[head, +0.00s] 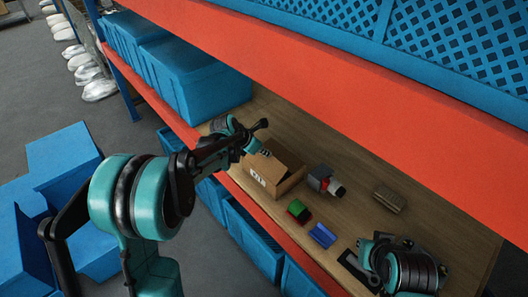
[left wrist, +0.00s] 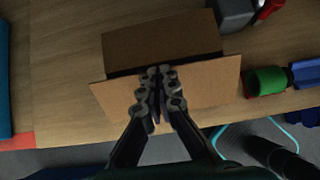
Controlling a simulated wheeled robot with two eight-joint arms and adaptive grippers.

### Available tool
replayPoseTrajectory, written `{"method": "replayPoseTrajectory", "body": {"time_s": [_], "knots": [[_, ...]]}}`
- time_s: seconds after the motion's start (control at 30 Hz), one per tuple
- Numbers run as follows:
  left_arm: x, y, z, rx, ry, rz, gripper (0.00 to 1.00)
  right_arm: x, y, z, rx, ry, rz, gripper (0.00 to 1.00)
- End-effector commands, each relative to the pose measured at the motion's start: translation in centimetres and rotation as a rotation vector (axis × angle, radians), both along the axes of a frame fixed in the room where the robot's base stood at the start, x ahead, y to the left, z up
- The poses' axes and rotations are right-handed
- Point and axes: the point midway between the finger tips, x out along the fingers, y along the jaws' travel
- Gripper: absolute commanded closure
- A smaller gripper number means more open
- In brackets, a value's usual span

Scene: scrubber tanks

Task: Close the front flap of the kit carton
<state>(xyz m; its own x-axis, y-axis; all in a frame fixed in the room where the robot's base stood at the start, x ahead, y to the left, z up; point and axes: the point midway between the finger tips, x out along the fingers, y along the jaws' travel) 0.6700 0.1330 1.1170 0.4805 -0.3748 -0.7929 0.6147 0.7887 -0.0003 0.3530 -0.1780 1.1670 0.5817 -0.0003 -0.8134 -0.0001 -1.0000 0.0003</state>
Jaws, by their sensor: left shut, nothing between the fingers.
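The kit carton (head: 265,184) is a small brown box with a white printed label, standing on the wooden shelf. In the left wrist view a broad brown panel (left wrist: 160,38) covers its far part. The front flap (left wrist: 212,82) spreads outward on the near side, with a dark gap between the two. My left gripper (head: 258,151) is shut and empty. In the left wrist view its fingertips (left wrist: 158,76) are over the middle of the front flap, near the gap; I cannot tell whether they touch. My right gripper (head: 374,264) is at the lower right, its fingers unclear.
Right of the carton are a grey-and-red device (head: 325,181), a green item (head: 298,210), a blue item (head: 322,235) and a tan block (head: 389,199). Blue bins (head: 195,80) stand to the left. The orange upper beam (head: 350,95) overhangs the shelf.

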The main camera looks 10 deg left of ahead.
Motion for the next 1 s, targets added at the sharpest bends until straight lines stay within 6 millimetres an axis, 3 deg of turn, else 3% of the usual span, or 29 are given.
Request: {"method": "replayPoseTrajectory", "body": {"time_s": [0.37, 0.73, 1.0], "knots": [[1.5, -1.3, -1.3, 0.172, 0.218, -0.004, 1.0, 0.0, 0.0, 0.5, 0.0, 0.0, 0.0, 1.0], [2.5, -2.0, -3.0, 0.165, 0.211, 0.0, 1.0, 0.0, 0.0, -0.3, 0.0, 0.0, 0.0, 1.0], [2.8, -2.2, -3.6, 0.233, 0.297, -0.002, 1.0, 0.0, 0.0, -0.3, 0.0, 0.0, 0.0, 1.0]]}}
